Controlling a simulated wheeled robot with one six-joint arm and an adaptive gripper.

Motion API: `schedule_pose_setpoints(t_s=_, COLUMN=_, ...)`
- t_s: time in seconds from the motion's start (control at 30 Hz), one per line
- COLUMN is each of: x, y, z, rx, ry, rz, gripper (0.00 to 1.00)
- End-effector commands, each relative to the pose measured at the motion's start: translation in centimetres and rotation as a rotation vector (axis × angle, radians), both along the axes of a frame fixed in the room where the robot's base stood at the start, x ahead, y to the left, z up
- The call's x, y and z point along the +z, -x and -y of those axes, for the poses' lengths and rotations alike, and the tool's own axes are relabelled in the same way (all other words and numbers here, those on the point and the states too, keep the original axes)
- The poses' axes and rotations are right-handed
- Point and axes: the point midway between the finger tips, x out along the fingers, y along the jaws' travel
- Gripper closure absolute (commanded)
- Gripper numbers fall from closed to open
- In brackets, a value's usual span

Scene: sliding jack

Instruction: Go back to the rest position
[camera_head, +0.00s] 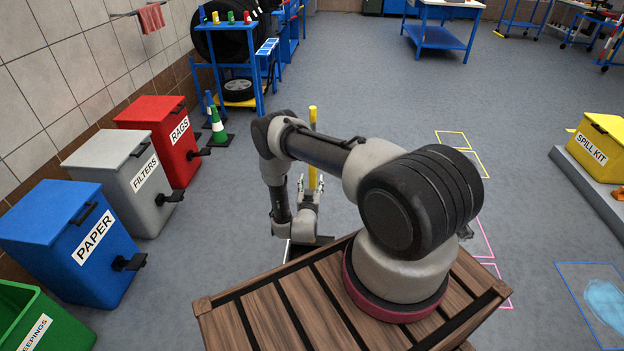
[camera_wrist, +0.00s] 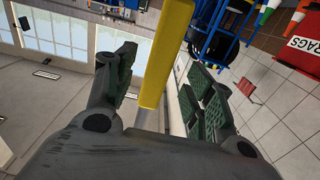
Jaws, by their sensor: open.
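My gripper (camera_head: 307,184) hangs in front of my base, just beyond the wooden slatted deck, with its fingers pointing up. In the wrist view my gripper (camera_wrist: 165,92) is open, its green-padded fingers spread apart. A yellow upright post (camera_head: 312,150) stands at my gripper. In the wrist view the yellow post (camera_wrist: 165,55) runs between the two fingers, with a grey metal section below it. I cannot tell whether a finger touches it. The post's lower part is partly hidden by my gripper in the head view.
Red RAGS (camera_head: 158,128), grey FILTERS (camera_head: 115,165) and blue PAPER (camera_head: 62,232) bins line the left wall. A green cone (camera_head: 218,128) and a blue tyre rack (camera_head: 235,75) stand behind. A yellow spill kit (camera_head: 597,145) is at right. The floor between is mostly clear.

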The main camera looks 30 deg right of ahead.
Motion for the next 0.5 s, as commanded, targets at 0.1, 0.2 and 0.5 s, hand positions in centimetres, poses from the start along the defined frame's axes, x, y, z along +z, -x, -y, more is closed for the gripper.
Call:
schedule_pose_setpoints(t_s=0.1, x=-0.1, y=2.3, z=-1.7, rx=0.005, ry=0.001, rz=-0.003, gripper=0.47)
schedule_pose_setpoints(t_s=0.2, x=-0.1, y=4.1, z=-3.0, rx=0.004, ry=0.001, rz=-0.003, gripper=0.47)
schedule_pose_setpoints(t_s=0.5, x=0.0, y=7.0, z=-4.8, rx=0.001, ry=0.001, rz=0.002, gripper=0.47)
